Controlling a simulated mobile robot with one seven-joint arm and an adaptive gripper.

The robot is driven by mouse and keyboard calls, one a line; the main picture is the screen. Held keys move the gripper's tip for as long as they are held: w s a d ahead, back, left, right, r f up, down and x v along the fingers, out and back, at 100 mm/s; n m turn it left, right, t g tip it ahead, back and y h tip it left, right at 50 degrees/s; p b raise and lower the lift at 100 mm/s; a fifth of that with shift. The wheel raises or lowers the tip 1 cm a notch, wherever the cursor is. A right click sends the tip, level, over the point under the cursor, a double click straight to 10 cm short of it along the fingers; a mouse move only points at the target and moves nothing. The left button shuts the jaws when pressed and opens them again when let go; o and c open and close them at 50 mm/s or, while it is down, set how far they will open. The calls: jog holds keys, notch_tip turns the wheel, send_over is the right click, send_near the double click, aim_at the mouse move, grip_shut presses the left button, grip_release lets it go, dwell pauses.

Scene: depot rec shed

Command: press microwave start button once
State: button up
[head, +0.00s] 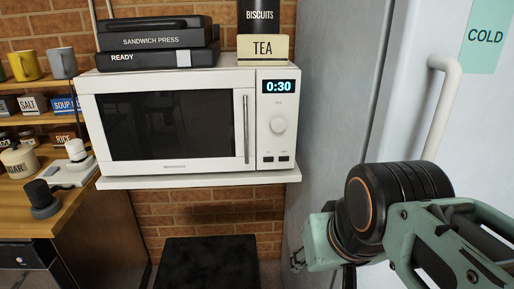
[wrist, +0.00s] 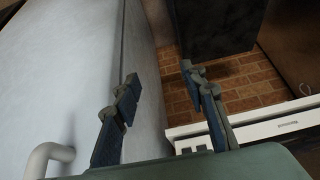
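A white microwave (head: 165,172) stands on a white wall shelf (head: 200,181) in the head view. Its door is shut, with dark glass and a vertical handle. The display (head: 279,87) reads 0:30 above a round knob (head: 278,125). Two small dark buttons sit below, a left one (head: 268,159) and a right one (head: 285,158); their labels are too small to read. My gripper (wrist: 161,75) shows two fingers apart with nothing between them in the wrist view. It is right of and apart from the microwave, in front of the fridge. The white shelf edge (wrist: 235,121) shows at lower right there.
A pale fridge (head: 400,100) with a curved handle (head: 442,105) stands close on the right. Boxes, including a TEA box (head: 263,48), sit on the microwave. A wooden counter (head: 75,205) with a power strip is at left. A dark block (head: 205,262) lies below the shelf.

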grip_shut()
dwell(1.3)
